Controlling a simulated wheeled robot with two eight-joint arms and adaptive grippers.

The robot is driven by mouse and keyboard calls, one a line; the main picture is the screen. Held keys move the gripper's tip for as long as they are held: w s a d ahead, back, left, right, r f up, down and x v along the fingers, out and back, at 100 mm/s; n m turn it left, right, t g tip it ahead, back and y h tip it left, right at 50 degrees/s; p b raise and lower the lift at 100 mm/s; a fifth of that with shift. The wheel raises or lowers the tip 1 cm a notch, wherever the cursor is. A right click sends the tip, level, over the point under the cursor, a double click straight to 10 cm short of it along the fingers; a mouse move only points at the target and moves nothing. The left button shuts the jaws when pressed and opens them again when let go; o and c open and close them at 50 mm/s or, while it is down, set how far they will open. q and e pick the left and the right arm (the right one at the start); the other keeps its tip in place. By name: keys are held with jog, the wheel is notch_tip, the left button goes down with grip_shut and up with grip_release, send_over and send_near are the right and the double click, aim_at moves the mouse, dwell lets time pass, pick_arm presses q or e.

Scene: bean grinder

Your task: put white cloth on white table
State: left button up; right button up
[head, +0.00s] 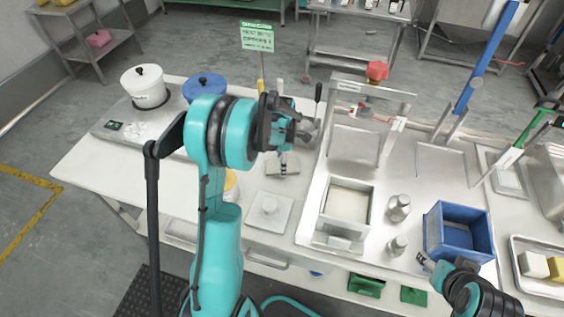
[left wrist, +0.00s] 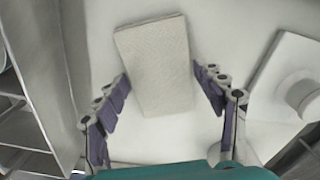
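The cloth (left wrist: 155,65), a pale grey-white textured rectangle, lies flat on the white table (left wrist: 110,20) in the left wrist view. It also shows beneath my left gripper in the head view (head: 275,168), partly hidden. My left gripper (left wrist: 166,92) is open, with one finger on each side of the cloth's near part and a gap to it. I cannot tell its height above the table. In the head view the left gripper (head: 290,130) is over the middle of the white table (head: 90,165). My right gripper (head: 428,264) is beside the blue bin; its fingers are too small to judge.
A white square plate with a round knob (head: 268,208) sits near the cloth. A white lidded pot (head: 144,88) and a blue lidded pot (head: 203,88) stand at the back left. A metal tray with a frame, canisters (head: 398,206) and the blue bin (head: 459,234) fill the right. The table's left end is clear.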

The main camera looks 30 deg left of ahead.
pick_arm(q)
jog(key=shift+r, duration=0.1)
jog(key=shift+r, duration=0.25)
notch_tip(320, 180, up, 12)
jog(key=p, duration=0.4)
jog(key=s+d+r+m+t, duration=0.2)
jog(key=s+d+r+m, duration=0.25)
jog(key=r+m, duration=0.2)
jog(key=s+d+m+t, duration=0.2)
jog(key=s+d+m, duration=0.3)
jog(key=s+m, duration=0.2)
jog(key=s+d+r+m+t, duration=0.1)
jog(key=s+d+m+t, duration=0.2)
jog(key=s+d+m, duration=0.3)
jog(key=shift+s+r+m, duration=0.25)
jog(key=shift+s+m, duration=0.45)
jog(key=shift+m, duration=2.15)
